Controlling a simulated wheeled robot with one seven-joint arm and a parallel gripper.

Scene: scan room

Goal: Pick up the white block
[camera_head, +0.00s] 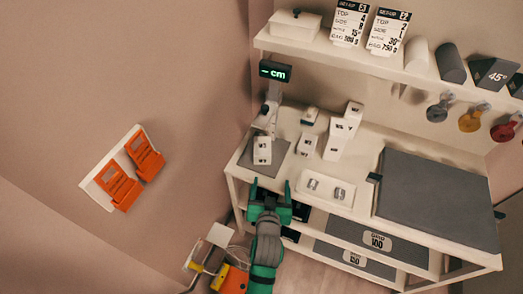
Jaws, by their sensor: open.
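Several white blocks with dark lettering stand on the white table. One white block (262,151) is upright on a small grey mat (276,160) at the table's left end. Another white block (306,144) stands to its right, and taller white blocks (338,138) stand close together beyond that. My gripper (270,187) is open and looks empty, its green fingers spread at the table's front left edge. It is apart from the white blocks, below the nearest one in the picture. I cannot tell which block is meant, and the lettering is too small to read fully.
A white tray (312,187) with small grey pieces lies at the table's front. A large dark grey plate (437,205) covers the right side. A small display (274,71) reading "cm" stands behind the mat. A shelf (390,70) overhangs the back.

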